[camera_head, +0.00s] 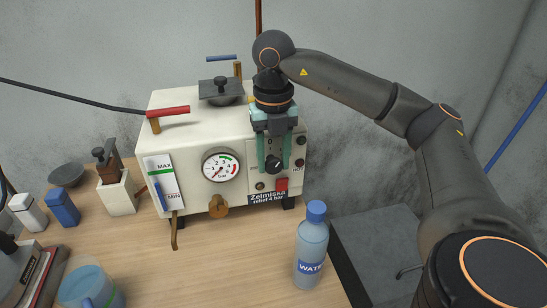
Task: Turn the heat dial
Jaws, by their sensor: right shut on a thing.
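The white espresso machine (190,132) stands on the wooden table. The heat dial (275,165) is a dark round knob with a light pointer mark, low on the right part of its front panel. My right gripper (273,160) reaches down over the front of the machine, its teal fingers on either side of the dial. It is shut on the dial; its body hides the panel above. My left gripper is not in view.
A pressure gauge (221,165) sits left of the dial, with a red switch (282,184) just below the dial. A water bottle (312,245) stands in front on the right. Cups and containers crowd the left; the table's middle front is clear.

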